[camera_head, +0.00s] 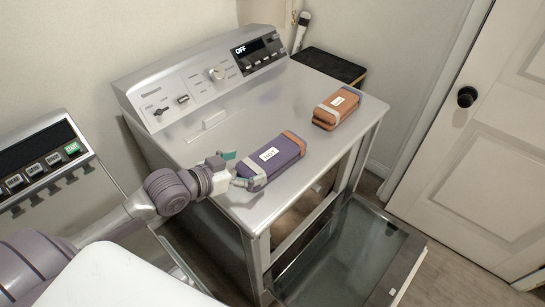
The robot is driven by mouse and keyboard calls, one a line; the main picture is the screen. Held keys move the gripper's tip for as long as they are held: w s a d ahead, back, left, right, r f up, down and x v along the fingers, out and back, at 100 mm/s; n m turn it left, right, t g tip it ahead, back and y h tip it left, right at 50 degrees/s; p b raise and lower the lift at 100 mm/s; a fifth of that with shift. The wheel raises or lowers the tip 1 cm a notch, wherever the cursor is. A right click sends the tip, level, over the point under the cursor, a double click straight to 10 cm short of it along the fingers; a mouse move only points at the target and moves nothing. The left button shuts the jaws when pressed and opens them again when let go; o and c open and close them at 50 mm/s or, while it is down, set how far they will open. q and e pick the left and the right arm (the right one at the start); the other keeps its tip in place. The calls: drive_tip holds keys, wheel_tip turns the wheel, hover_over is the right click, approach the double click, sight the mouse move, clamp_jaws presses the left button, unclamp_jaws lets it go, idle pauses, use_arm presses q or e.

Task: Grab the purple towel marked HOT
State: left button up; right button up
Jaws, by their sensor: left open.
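The purple towel (282,152), folded and banded in orange at its right end, lies on top of the silver machine (215,148). It carries a white label that reads HOT. My left gripper (238,169) is open at the towel's left end, with teal fingertips close to it. One fingertip is on the far side and one is on the near side by the towel's corner. I cannot tell whether they touch it. My right gripper is not in view.
A folded orange towel (337,107) with a white label lies farther right on the machine top. The control panel (214,74) rises along the back. The front door (350,258) hangs open below. A white room door (490,150) stands at right.

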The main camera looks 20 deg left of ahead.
sight(266, 156)
use_arm(q)
drive_tip(key=shift+w+d+f, duration=0.2)
drive_tip(key=shift+w+d, duration=0.1)
drive_tip(key=shift+w, duration=0.2)
drive_tip(key=x, duration=0.1)
drive_tip(key=p+x, duration=0.1)
drive_tip(key=x, duration=0.2)
drive_tip(key=shift+w+r+p, duration=0.2)
drive_tip(key=shift+w+p, duration=0.15)
drive_tip(key=shift+w, duration=0.15)
drive_tip(key=shift+w+d+f, duration=0.15)
drive_tip(key=shift+w+f, duration=0.05)
drive_tip(key=shift+c, duration=0.5)
drive_tip(key=shift+r, duration=0.1)
drive_tip(key=c, duration=1.1)
drive_tip(key=shift+r, duration=0.15)
